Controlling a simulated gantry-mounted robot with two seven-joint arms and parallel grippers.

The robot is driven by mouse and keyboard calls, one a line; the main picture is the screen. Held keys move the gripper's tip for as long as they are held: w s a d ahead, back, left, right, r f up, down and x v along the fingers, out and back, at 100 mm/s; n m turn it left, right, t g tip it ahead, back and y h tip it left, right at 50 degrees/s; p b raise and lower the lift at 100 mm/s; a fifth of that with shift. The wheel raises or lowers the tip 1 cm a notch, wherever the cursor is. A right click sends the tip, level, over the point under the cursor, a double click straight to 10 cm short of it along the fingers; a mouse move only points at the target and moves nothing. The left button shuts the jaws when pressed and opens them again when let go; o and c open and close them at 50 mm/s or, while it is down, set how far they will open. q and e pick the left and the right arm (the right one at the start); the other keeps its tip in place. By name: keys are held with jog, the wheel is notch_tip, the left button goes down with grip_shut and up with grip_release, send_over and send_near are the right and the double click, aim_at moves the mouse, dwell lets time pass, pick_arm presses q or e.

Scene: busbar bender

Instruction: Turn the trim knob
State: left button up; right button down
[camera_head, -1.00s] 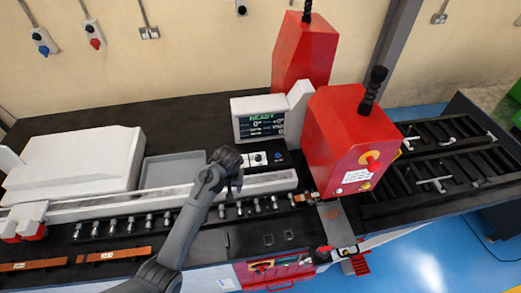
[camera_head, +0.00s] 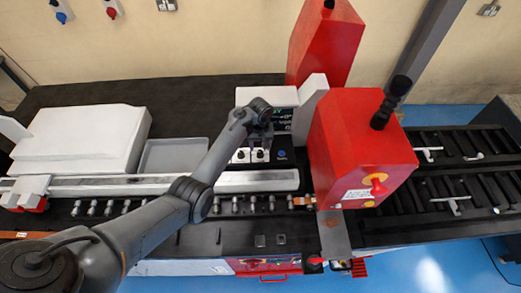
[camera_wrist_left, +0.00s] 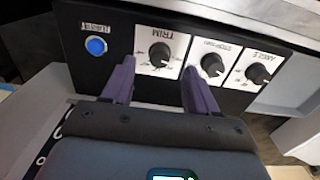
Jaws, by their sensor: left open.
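The trim knob (camera_wrist_left: 160,54) is a small black knob on a white label reading TRIM, on the black control panel in the left wrist view. My left gripper (camera_wrist_left: 159,69) is open, with its two purple-grey fingers pointing at the panel on either side of the trim knob. The knob shows in the gap between the fingertips, and no contact is visible. In the head view my left gripper (camera_head: 260,146) is over the control panel (camera_head: 283,157), and the arm hides part of it. My right gripper is in neither view.
Beside the trim knob are a middle knob (camera_wrist_left: 212,65), close to one finger, and an angle knob (camera_wrist_left: 258,75). A blue button (camera_wrist_left: 95,46) is on the other side. The red bender head (camera_head: 345,150) stands right of the panel; a grey tray (camera_head: 172,155) lies left.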

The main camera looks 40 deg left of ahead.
aim_at(260, 152)
pick_arm(q)
jog(key=shift+f, duration=2)
jog(key=c, duration=1)
